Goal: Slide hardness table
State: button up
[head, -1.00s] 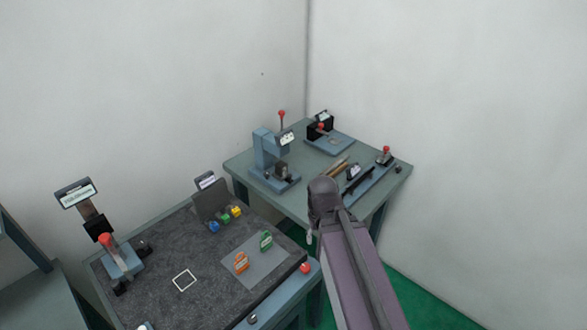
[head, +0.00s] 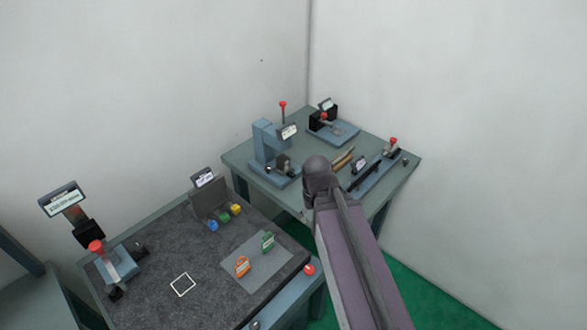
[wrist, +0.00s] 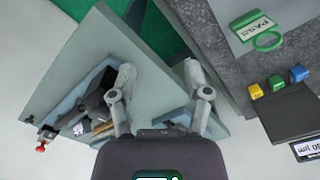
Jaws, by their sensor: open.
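A far grey-green table (head: 240,162) carries several blue fixtures with small labels too small to read, so I cannot tell which is the hardness one. A blue column-shaped press (head: 264,140) with a red-knobbed lever stands at its left, a dark block on its base. A blue plate fixture (head: 335,131) with a red knob sits at the back. A long blue rail fixture (head: 377,174) with a red knob lies at the right. My gripper (wrist: 158,78) is open and empty above this table in the wrist view. In the head view my arm hides its fingers.
A nearer bench with a dark mat (head: 150,260) holds orange and green tags (head: 243,266), small coloured cubes (head: 225,217) and a red-knobbed fixture (head: 118,262) at left. Green floor (head: 430,300) shows at right. Walls stand close behind the far table.

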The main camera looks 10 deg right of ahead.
aim_at(292, 170)
jog(key=w+r+n+t+p, duration=0.1)
jog(key=w+r+t, duration=0.1)
jog(key=w, duration=1)
jog(key=w+r+n+t+y+p, duration=0.1)
jog(key=w+r+t+p, duration=0.1)
jog(key=w, duration=1)
jog(key=shift+w+d+r+n, duration=0.2)
jog(key=shift+d+r+n, duration=0.05)
jog(key=shift+r+n, duration=0.15)
jog(key=shift+f, duration=0.15)
jog(key=b+x, duration=1.2)
jog(key=x, duration=0.1)
jog(key=shift+w+a+f, duration=0.1)
jog(key=shift+w+f, duration=0.05)
jog(key=shift+w, duration=0.2)
grip_shut()
